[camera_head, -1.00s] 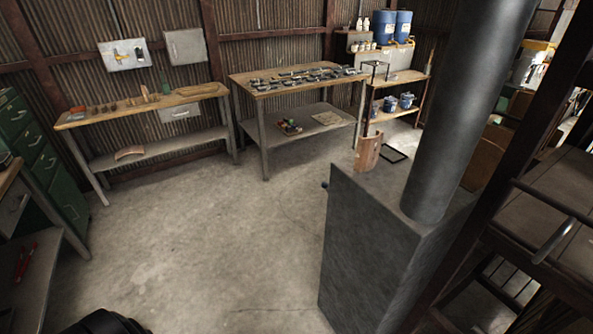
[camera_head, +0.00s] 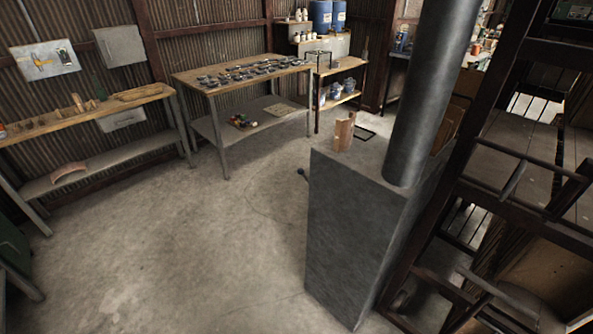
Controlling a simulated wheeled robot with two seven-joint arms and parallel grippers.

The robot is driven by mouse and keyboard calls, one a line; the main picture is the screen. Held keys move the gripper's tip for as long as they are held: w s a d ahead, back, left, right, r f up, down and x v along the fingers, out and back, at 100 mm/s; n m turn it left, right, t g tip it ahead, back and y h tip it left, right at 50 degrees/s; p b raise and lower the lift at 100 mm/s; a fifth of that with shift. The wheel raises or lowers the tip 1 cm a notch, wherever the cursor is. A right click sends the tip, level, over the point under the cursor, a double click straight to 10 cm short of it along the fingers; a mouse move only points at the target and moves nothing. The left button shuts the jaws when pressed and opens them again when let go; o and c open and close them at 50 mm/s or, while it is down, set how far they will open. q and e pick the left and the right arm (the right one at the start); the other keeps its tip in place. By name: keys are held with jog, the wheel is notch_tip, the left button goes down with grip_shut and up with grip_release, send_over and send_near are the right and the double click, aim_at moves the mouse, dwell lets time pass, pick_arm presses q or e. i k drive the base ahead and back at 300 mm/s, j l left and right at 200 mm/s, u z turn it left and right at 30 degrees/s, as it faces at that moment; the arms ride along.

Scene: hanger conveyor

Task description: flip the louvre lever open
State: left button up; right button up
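A small dark lever with a round knob (camera_head: 301,172) sticks out from the left side of a grey metal box (camera_head: 352,235) that carries a thick upright pipe (camera_head: 430,95). I cannot tell whether this is the louvre lever or which way it is set. No louvre slats can be made out on the visible faces of the box. Neither of my grippers is in view.
A workbench (camera_head: 190,77) with many small parts and a longer bench (camera_head: 160,93) line the wall. A dark metal rack (camera_head: 520,150) stands right. The concrete floor (camera_head: 200,250) in front is clear.

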aim_at(300, 172)
jog(key=i+j, duration=0.15)
jog(key=j, duration=0.2)
jog(key=i+j, duration=0.2)
jog(key=j, duration=0.2)
jog(key=i+j+z, duration=0.1)
jog(key=j, duration=0.25)
jog(key=i+j, duration=0.2)
jog(key=j, duration=0.2)
jog(key=i+j+z, duration=0.1)
jog(key=j, duration=0.3)
jog(key=i+j, duration=0.2)
jog(key=j, duration=0.15)
jog(key=i+j, duration=0.15)
jog(key=j, duration=0.25)
jog(key=i+j+z, duration=0.1)
jog(key=j, duration=0.3)
